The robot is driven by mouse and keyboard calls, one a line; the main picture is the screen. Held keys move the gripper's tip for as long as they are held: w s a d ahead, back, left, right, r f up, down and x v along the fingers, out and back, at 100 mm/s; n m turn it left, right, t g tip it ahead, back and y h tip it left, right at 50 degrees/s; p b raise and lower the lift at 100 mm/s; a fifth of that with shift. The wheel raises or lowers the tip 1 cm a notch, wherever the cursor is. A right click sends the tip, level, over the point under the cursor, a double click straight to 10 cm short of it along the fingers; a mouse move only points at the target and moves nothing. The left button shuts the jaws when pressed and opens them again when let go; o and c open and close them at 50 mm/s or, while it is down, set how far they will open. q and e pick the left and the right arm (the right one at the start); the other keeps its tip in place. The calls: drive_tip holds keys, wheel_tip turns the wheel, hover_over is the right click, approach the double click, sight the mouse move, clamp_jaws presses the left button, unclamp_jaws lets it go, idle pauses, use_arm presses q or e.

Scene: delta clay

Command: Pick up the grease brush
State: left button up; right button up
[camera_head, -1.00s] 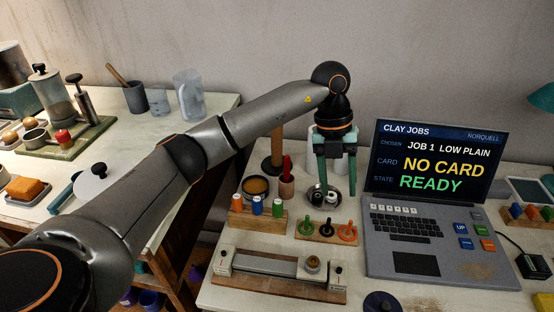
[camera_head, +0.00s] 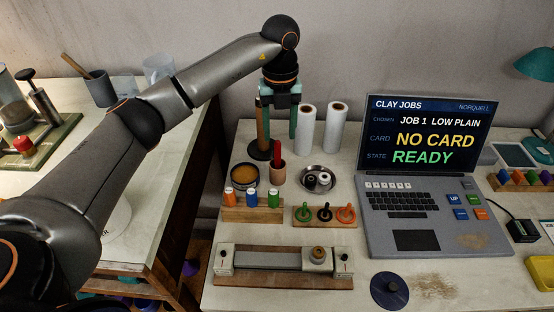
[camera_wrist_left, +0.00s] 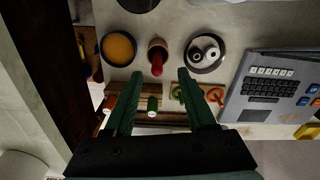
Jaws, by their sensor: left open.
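A red handle (camera_head: 277,152), which looks like the grease brush, stands upright in a small brown cup (camera_head: 278,173) on the right-hand table. Its lower end is hidden in the cup. In the left wrist view the red handle (camera_wrist_left: 157,65) shows between my fingertips, with the cup's rim (camera_wrist_left: 157,46) around it. My left gripper (camera_head: 279,133) is open and empty, fingers pointing down, above and behind the cup in the head view. The same gripper (camera_wrist_left: 159,73) frames the handle from above without visible contact. My right gripper is not in view.
Close to the cup are a dish of amber paste (camera_head: 245,176), a dark-based post (camera_head: 260,150), a metal bowl with small rolls (camera_head: 333,184) and white rolls (camera_head: 306,130). A rack of colored bottles (camera_head: 251,214) stands in front. A laptop (camera_head: 430,220) is at right.

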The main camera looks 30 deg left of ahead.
use_arm(q)
hover_over(278, 169)
drive_tip(key=f, duration=0.7)
drive_tip(key=shift+w+a, duration=0.2)
drive_tip(key=shift+w, duration=0.05)
drive_tip(key=shift+r, duration=0.1)
clamp_jaws()
